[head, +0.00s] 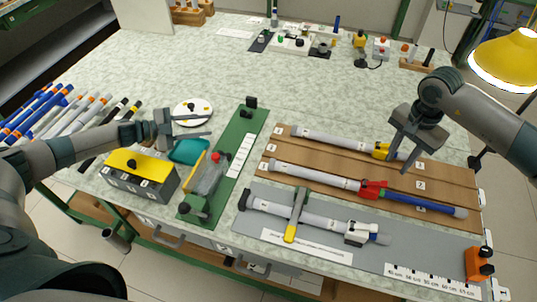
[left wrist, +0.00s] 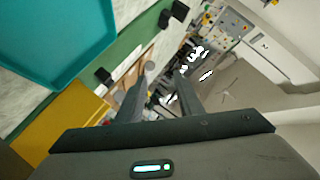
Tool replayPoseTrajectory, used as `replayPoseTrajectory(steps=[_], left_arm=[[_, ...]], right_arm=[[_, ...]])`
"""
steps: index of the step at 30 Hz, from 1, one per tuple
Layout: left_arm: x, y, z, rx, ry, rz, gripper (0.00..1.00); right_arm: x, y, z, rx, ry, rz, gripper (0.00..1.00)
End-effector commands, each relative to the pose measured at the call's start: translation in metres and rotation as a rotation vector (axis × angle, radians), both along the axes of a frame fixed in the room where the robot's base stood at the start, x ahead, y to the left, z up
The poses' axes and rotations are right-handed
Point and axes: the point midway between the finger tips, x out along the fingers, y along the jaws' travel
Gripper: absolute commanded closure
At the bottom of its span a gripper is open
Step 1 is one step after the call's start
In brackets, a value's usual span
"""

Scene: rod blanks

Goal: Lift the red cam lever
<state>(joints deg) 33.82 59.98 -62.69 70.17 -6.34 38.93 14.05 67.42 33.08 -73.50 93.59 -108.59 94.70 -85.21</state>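The red cam lever (head: 373,190) sits on the middle rod (head: 315,177), which lies on a brown board, with a blue section to its right. My right gripper (head: 398,165) is open, its fingers pointing down, just above and to the right of the red lever in the head view. They look apart from it, though the height is hard to tell. My left gripper (head: 210,127) is open and empty at the left, by a white disc and a teal tray; its parted fingers also show in the left wrist view (left wrist: 165,75). The red lever does not show there.
A green fixture (head: 247,130), a teal tray (head: 188,151) and a yellow-topped box (head: 140,178) stand left. A yellow lamp (head: 508,60) hangs right.

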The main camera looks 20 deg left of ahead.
Motion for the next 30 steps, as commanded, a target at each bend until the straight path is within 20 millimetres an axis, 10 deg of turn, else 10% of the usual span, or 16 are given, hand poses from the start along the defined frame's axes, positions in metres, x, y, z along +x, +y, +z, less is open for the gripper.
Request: replayPoseTrajectory(steps=[18, 30], left_arm=[[0.069, -0.267, 0.049, -0.351, 0.07, -0.232, 0.66], [0.002, -0.273, 0.012, -0.216, 0.351, -0.399, 0.66]], right_arm=[[0.0, 0.0, 0.0, 0.0, 0.0, 0.0, 0.69], [0.0, 0.0, 0.0, 0.0, 0.0, 0.0, 0.69]])
